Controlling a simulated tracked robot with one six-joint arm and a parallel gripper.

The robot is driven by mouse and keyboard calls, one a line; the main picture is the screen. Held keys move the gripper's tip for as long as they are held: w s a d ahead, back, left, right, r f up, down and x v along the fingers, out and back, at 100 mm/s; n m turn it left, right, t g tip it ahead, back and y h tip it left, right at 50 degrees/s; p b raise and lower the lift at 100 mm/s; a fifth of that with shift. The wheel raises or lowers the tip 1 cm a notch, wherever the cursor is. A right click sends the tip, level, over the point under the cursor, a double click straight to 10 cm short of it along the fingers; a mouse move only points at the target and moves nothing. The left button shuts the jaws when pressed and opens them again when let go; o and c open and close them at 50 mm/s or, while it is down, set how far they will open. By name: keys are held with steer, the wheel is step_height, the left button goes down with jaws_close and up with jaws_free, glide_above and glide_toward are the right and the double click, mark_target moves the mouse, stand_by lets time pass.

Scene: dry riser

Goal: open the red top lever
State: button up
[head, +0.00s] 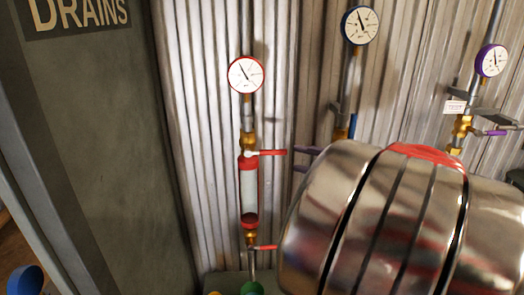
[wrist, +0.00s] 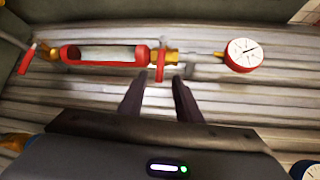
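The red top lever (head: 272,153) sticks out to the right from a brass valve above a red-framed sight glass (head: 249,190), square to the upright pipe. In the wrist view, where the pipe runs sideways, the lever (wrist: 161,62) points down toward my gripper (wrist: 161,78). My gripper is open, with one dark finger on each side of the lever's line. The lever's free end lies about level with the fingertips, with gaps on both sides; I see no contact. In the head view my gripper (head: 300,160) is just right of the lever, partly hidden by my arm.
A second red lever (head: 264,248) sits below the sight glass. A red-rimmed gauge (head: 246,74) tops this pipe. Blue-rimmed (head: 360,26) and purple-rimmed (head: 491,60) gauges stand to the right. Corrugated wall lies behind; a grey panel (head: 105,140) stands at left.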

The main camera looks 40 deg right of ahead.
mark_target(264, 151)
steer(key=w+a+f, duration=0.1)
steer(key=w+f, duration=0.1)
steer(key=w, duration=1.1)
steer(key=shift+w+a, duration=0.15)
steer(key=shift+w, duration=0.15)
steer(key=shift+c, duration=0.7)
jaws_close()
